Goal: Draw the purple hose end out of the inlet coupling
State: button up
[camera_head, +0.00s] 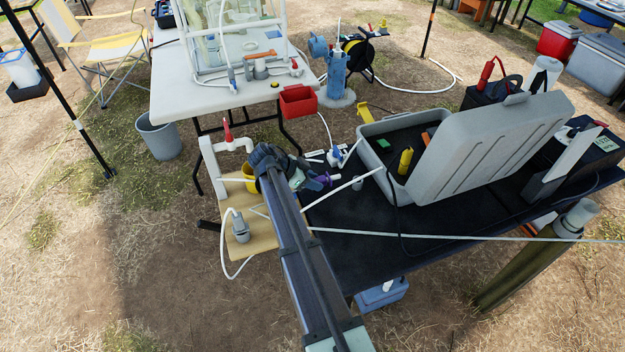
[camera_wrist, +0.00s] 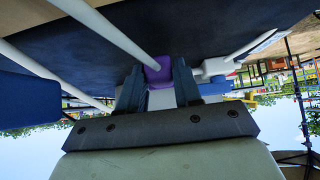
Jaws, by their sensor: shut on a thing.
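My gripper (camera_head: 312,180) is over the left end of the dark table, shut on the purple hose end (camera_head: 325,180). In the wrist view the purple hose end (camera_wrist: 157,71) sits between the two fingers (camera_wrist: 160,90), with a white hose (camera_wrist: 118,38) running off it towards the upper left. A blue and white fitting (camera_head: 335,156) lies just behind my gripper. The inlet coupling cannot be clearly made out. My gripper and arm hide part of this area, so I cannot tell whether the hose end is still seated in it.
A grey case (camera_head: 490,140) stands open on the dark table (camera_head: 400,262), right of my gripper. A wooden board (camera_head: 262,236) with white pipework is at left. A white table (camera_head: 190,85) with a red bin (camera_head: 298,101) is behind.

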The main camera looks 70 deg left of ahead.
jog(key=shift+s+d+f, duration=0.1)
jog(key=shift+s+f, duration=0.1)
jog(key=shift+f, duration=1.2)
dwell(0.5)
jog(key=o, duration=1)
jog(key=shift+s+r, duration=0.1)
jog(key=shift+s, duration=0.05)
jog(key=v, duration=0.5)
jog(key=w+r+v, duration=0.1)
jog(key=v, duration=0.2)
